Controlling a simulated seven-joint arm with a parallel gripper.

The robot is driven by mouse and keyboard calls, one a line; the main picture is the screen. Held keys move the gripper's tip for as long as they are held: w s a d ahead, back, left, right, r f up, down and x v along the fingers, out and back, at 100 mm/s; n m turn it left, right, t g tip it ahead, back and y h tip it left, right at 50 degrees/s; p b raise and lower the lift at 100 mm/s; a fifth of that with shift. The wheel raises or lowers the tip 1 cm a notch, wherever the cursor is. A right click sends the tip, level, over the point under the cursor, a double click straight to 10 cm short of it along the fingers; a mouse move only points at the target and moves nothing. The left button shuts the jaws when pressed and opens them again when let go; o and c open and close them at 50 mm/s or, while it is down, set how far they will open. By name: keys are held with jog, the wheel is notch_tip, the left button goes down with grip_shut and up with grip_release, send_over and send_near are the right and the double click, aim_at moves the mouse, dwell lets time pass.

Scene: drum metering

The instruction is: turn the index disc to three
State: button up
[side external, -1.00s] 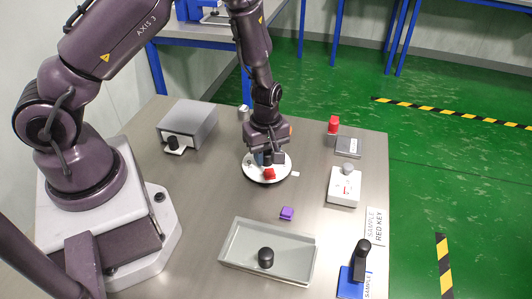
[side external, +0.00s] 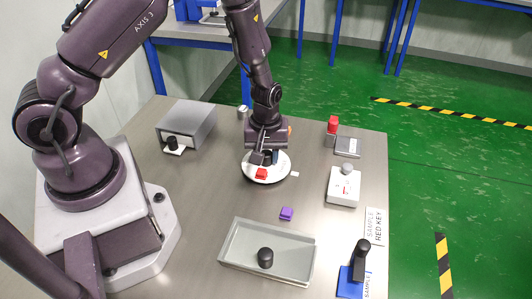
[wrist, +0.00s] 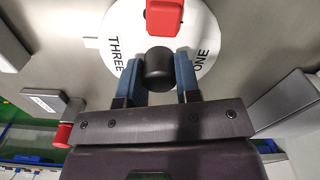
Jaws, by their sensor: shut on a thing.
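The white index disc (side external: 282,168) lies flat on the table, and its upper part also shows in the wrist view (wrist: 203,28). The words THREE and ONE are readable on its face in the wrist view. THREE lies on the left of the disc, close to a small white tab (wrist: 91,43) at its rim. A red block (side external: 261,174) sits on the disc. My gripper (wrist: 158,76) is shut on a black knob (wrist: 159,66) on the disc, with one blue-grey finger on each side. Other markings on the disc are hidden.
A purple block (side external: 287,213) and a grey tray (side external: 230,254) lie in front of the disc. A grey box (side external: 190,122) stands left. A white block with a grey knob (side external: 344,187) and a grey pad (side external: 348,147) are right. A blue stand (side external: 350,284) is front right.

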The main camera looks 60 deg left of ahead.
aim_at(266, 152)
dwell(0.7)
jog(key=o, duration=0.9)
jog(key=shift+r, duration=0.1)
notch_tip(266, 152, up, 13)
jog(key=shift+f, duration=0.1)
jog(key=shift+m, duration=0.3)
